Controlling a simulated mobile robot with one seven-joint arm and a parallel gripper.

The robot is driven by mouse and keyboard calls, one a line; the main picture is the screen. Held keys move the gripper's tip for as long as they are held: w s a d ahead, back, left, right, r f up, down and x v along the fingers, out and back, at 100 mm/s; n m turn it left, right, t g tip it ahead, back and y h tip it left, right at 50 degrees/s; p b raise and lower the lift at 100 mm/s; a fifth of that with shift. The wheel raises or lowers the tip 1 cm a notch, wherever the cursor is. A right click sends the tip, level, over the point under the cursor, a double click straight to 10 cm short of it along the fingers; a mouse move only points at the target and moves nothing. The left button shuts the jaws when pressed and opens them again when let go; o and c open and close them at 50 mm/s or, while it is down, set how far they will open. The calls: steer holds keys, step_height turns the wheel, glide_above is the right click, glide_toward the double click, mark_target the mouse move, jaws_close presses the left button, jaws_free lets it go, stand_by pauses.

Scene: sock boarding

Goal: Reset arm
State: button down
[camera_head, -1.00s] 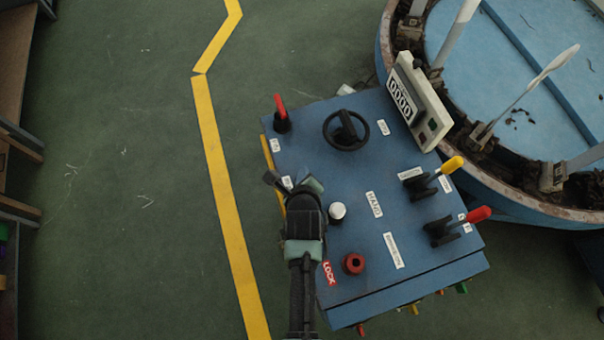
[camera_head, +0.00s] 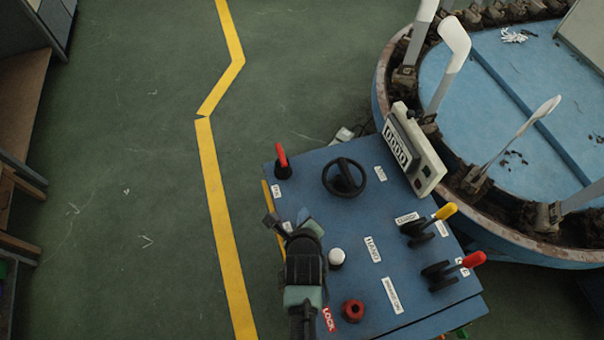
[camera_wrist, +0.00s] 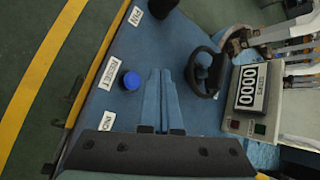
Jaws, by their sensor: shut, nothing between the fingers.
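My gripper (camera_head: 287,220) is over the left edge of the blue control panel (camera_head: 330,215), with my arm reaching in from the bottom of the head view. In the wrist view its two fingers (camera_wrist: 160,75) lie together, empty, pointing away across the panel. A blue button (camera_wrist: 131,81) beside the RESET label (camera_wrist: 107,73) is left of the fingers. It is apart from them in the picture; the height gap cannot be told. My gripper seems to cover that button in the head view.
The panel carries a black handwheel (camera_head: 344,177), red-tipped lever (camera_head: 282,160), white knob (camera_head: 336,257), red button (camera_head: 353,310), yellow lever (camera_head: 444,212), red lever (camera_head: 472,260) and counter box (camera_head: 412,150). A round blue machine (camera_head: 490,75) stands at right. The green floor (camera_head: 110,150) at left is clear.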

steer(key=w+r+n+t, duration=0.35)
steer(key=w+r, duration=0.25)
steer(key=r, duration=0.5)
steer(key=w+r+n+t, duration=0.2)
steer(key=w+r+n, duration=0.25)
steer(key=r, duration=0.65)
step_height(320, 180, up, 20)
steer(key=w+n+t, duration=0.2)
steer(key=n+t, duration=0.2)
steer(key=n, duration=0.2)
steer(key=s+r+n+t, duration=0.3)
steer(key=s+r, duration=0.3)
steer(key=r, duration=0.4)
steer(key=s+r+n+t+b, duration=0.1)
steer(key=s+r+n, duration=0.4)
steer(key=r, duration=0.5)
steer(key=s+r+n+t, duration=0.4)
steer(key=s+r, duration=0.3)
steer(key=r, duration=0.4)
steer(key=shift+s+a+n+t, duration=0.15)
steer(key=shift+s+n+t, duration=0.15)
steer(key=shift+n, duration=0.2)
